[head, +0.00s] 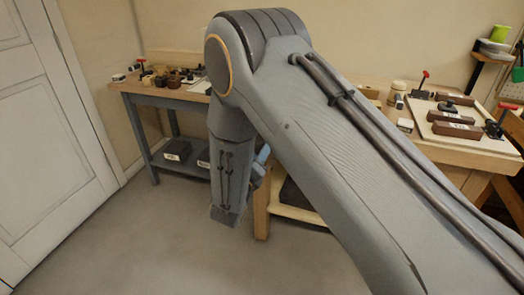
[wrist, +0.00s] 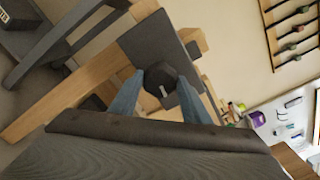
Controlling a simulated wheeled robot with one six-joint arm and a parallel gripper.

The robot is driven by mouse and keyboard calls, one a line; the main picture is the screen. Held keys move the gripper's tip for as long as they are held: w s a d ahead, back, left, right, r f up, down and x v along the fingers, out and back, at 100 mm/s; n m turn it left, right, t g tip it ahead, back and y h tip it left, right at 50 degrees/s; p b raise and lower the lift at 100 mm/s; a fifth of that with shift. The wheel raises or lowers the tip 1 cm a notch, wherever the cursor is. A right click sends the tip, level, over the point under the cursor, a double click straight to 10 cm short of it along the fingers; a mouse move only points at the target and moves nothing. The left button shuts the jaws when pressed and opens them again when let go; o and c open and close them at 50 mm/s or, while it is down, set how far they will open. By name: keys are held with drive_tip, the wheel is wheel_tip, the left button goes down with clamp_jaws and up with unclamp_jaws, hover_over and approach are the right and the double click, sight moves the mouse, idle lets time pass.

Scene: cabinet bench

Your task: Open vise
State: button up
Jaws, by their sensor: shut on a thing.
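My gripper (wrist: 160,97) shows in the wrist view, its two blue-grey fingers on either side of a dark faceted knob (wrist: 160,80). It is shut on this knob, which appears to be the vise's handle end. Beyond the knob is a dark flat plate (wrist: 150,42) with a wooden block beside it, apparently the vise's jaw; how wide the vise stands cannot be told. In the head view my arm hides the vise, and only a bit of a blue-grey finger (head: 263,156) shows beside my forearm.
A wooden bench (head: 455,155) at right holds a pale tray with brown blocks. A grey-legged bench (head: 155,100) with small items stands back left. A white door (head: 45,130) is at far left. Open floor (head: 140,235) lies in front.

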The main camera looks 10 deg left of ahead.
drive_tip(key=o, duration=0.9)
drive_tip(key=shift+s, duration=0.1)
drive_tip(key=s+p, duration=0.2)
drive_tip(key=s, duration=0.4)
drive_tip(key=shift+s+a, duration=0.3)
drive_tip(key=shift+s, duration=0.1)
